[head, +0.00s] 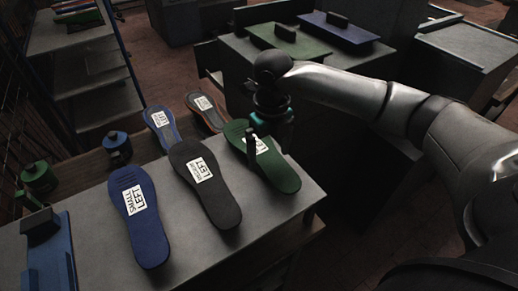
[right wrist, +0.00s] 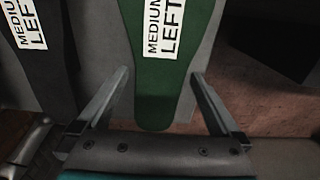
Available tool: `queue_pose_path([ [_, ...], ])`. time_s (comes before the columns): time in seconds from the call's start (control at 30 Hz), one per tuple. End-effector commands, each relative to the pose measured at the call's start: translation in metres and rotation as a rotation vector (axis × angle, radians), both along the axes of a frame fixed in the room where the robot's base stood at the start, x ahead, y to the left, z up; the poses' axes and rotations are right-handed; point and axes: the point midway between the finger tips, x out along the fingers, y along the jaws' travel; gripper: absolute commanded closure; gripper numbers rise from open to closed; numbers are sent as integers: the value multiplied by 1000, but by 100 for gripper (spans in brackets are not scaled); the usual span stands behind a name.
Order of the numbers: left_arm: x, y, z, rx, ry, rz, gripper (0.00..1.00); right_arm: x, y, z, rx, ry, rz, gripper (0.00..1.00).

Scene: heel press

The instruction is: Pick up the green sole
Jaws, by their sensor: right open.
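The green sole (head: 284,178) lies on the grey table at the right end of the front row of soles, with a white label on it. In the right wrist view the label on the green sole (right wrist: 156,92) reads MEDIUM LEFT. My right gripper (head: 250,146) is over the green sole and hides part of it in the head view. In the right wrist view my right gripper (right wrist: 161,76) is open, one finger on each side of the sole's narrow end, with gaps showing. My left gripper is not in view.
A black sole (head: 222,207) lies just left of the green one, and a blue sole (head: 150,235) lies further left. Two more soles lie behind. Blue (head: 117,147) and green (head: 38,177) round pieces stand at the left. A dark cabinet (head: 350,150) stands right of the table.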

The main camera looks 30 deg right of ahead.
Motion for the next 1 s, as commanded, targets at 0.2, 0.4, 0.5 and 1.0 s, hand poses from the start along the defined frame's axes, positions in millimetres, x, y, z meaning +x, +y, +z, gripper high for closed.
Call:
queue_pose_path([
  [0.2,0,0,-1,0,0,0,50,0,0,-1,0,0,0,0],
  [0.4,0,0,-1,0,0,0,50,0,0,-1,0,0,0,7],
  [0.5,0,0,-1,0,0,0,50,0,0,-1,0,0,0,18],
  [1.0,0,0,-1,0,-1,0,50,0,0,-1,0,-1,0,70],
])
